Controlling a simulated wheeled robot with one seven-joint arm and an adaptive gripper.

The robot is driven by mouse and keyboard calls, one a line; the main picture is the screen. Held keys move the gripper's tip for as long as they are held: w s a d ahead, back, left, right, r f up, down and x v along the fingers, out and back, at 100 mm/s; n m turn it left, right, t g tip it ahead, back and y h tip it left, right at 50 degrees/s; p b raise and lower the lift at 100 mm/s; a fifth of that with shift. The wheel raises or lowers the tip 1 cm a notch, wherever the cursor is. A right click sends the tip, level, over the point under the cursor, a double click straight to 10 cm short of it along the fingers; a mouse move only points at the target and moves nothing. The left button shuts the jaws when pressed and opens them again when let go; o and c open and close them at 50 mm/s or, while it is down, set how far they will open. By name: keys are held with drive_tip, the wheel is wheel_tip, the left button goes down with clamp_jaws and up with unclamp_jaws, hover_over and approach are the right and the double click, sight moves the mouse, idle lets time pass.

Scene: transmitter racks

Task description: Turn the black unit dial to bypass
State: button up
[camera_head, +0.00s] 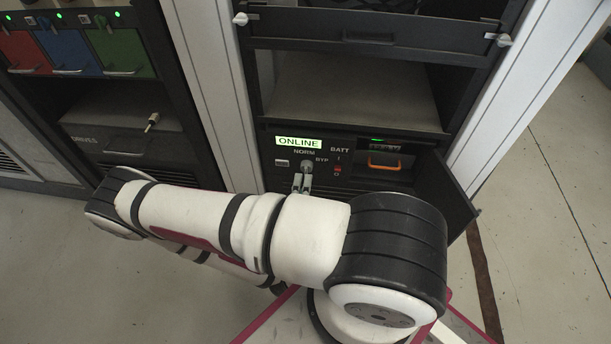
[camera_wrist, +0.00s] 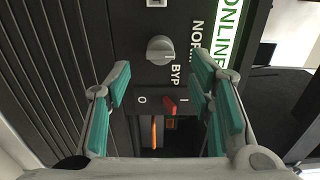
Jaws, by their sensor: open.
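The black unit (camera_head: 270,172) sits low in the rack, with a lit green ONLINE display (camera_head: 298,143). Its grey dial (camera_head: 307,165) has NORM printed above it and BYP to its right. In the wrist view the dial (camera_wrist: 160,48) shows whole, just beyond the fingertips. I cannot tell surely which mark it points to. My gripper (camera_head: 302,182) is in front of the dial, just below it in the head view. In the wrist view my gripper (camera_wrist: 161,66) is open and empty, its teal-padded fingers spread to either side of the dial's line, not touching it.
A red switch (camera_wrist: 169,105) marked O and I is close beside the dial. An orange handle (camera_head: 384,164) is to the right, near an open black door (camera_head: 445,195). An empty rack bay (camera_head: 350,90) lies above. A second rack with coloured drives (camera_head: 75,50) stands left.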

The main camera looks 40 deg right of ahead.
sight(305, 172)
drive_tip(key=b+x, duration=0.1)
drive_tip(key=x, duration=0.5)
drive_tip(key=c, duration=1.2)
